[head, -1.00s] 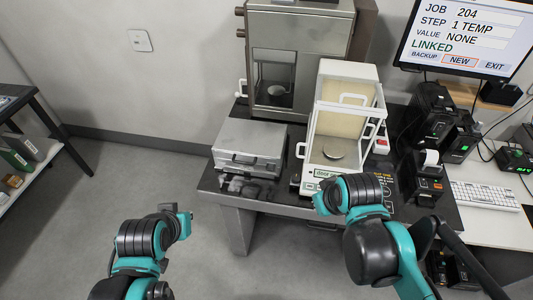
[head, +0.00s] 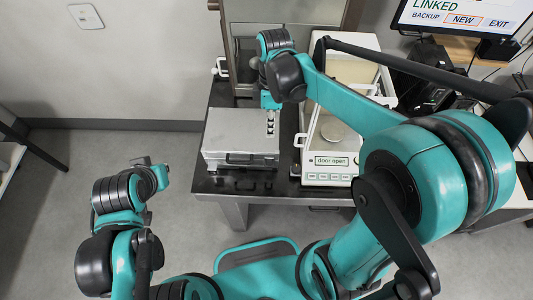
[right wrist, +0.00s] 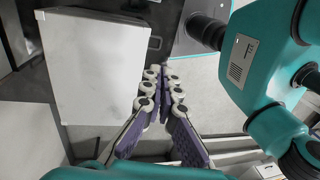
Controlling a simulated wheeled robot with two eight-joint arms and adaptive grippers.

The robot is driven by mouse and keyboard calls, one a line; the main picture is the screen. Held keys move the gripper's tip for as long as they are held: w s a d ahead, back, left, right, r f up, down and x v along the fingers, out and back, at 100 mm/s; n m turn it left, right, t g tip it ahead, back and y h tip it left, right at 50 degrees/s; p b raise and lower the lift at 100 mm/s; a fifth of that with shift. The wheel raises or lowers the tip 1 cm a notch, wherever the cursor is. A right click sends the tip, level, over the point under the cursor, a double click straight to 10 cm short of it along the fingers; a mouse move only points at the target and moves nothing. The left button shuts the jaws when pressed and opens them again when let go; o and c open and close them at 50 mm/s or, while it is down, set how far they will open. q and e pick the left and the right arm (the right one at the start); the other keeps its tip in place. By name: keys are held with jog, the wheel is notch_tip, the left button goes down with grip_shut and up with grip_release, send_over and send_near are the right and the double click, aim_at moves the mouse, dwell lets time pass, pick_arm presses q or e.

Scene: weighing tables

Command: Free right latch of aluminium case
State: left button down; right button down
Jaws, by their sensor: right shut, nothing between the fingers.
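The aluminium case (head: 233,132) lies closed on the dark table, its handle side facing me. It shows as a pale box in the right wrist view (right wrist: 95,65). My right gripper (head: 270,128) reaches down over the right end of the case in the head view. In the right wrist view its fingers (right wrist: 160,72) are together and empty, beside the case's edge; I cannot tell whether they touch it. The right latch cannot be made out. My left gripper (head: 148,161) hangs over the floor, away from the table; its jaws are too small to read.
The glass balance (head: 330,180), marked "door open", stands just right of the case. A larger grey cabinet (head: 243,60) stands behind. The dark table (head: 225,188) has a narrow clear strip in front of the case. Floor left of the table is free.

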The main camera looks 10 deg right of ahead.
aim_at(269, 166)
notch_tip(269, 166, down, 14)
jog(key=s+a+b, duration=0.1)
jog(key=s+b, duration=0.1)
jog(key=b, duration=0.2)
jog(key=shift+s+b, duration=0.3)
jog(key=shift+b, duration=0.1)
jog(key=shift+r, duration=0.1)
jog(key=shift+s+t, duration=0.25)
jog(key=shift+t, duration=0.15)
